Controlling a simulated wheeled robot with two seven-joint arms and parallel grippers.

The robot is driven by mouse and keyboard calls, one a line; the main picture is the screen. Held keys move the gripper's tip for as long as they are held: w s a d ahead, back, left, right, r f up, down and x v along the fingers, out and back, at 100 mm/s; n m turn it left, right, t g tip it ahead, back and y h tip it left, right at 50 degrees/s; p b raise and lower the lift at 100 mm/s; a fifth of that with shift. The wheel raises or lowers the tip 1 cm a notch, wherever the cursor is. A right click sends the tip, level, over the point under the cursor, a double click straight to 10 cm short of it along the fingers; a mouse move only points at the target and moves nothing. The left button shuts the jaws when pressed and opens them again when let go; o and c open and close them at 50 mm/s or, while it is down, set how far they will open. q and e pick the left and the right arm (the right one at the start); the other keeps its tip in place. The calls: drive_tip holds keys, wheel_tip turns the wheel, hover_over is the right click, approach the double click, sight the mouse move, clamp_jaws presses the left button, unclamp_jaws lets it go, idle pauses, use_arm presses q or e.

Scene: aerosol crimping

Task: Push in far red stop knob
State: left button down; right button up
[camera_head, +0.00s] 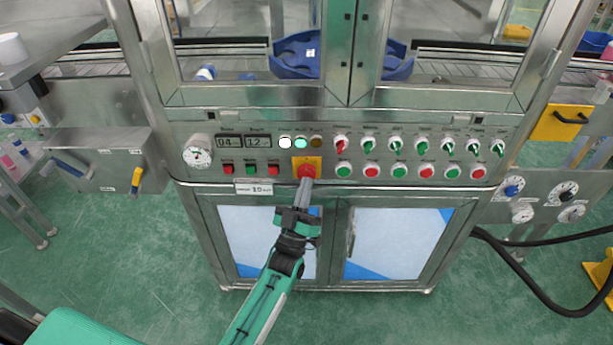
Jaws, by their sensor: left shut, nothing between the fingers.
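A red stop knob (306,170) sits on a yellow square plate (299,160) at the middle of the machine's control panel. My left gripper (306,181) is shut, its fingertips at the lower front of the red knob. The tips overlap the knob's lower edge in this view, and they look to be touching it. How far the knob is pressed in cannot be told. My right gripper is not in view.
Cabinet doors (396,243) lie below. A black hose (545,300) runs at right. The green floor is open in front.

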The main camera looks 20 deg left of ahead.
use_arm(q)
drive_tip(key=shift+w+a, duration=0.1)
drive_tip(key=shift+w, duration=0.25)
idle(0.7)
drive_tip(key=shift+s+d, duration=0.25)
drive_tip(key=shift+s, duration=0.5)
drive_tip(key=s+p, duration=0.1)
drive_tip(key=s, duration=0.1)
drive_tip(key=s+d+p, duration=0.1)
drive_tip(key=s, duration=0.2)
drive_tip(key=shift+d, duration=0.15)
drive_tip(key=shift+w, duration=0.1)
idle(0.5)
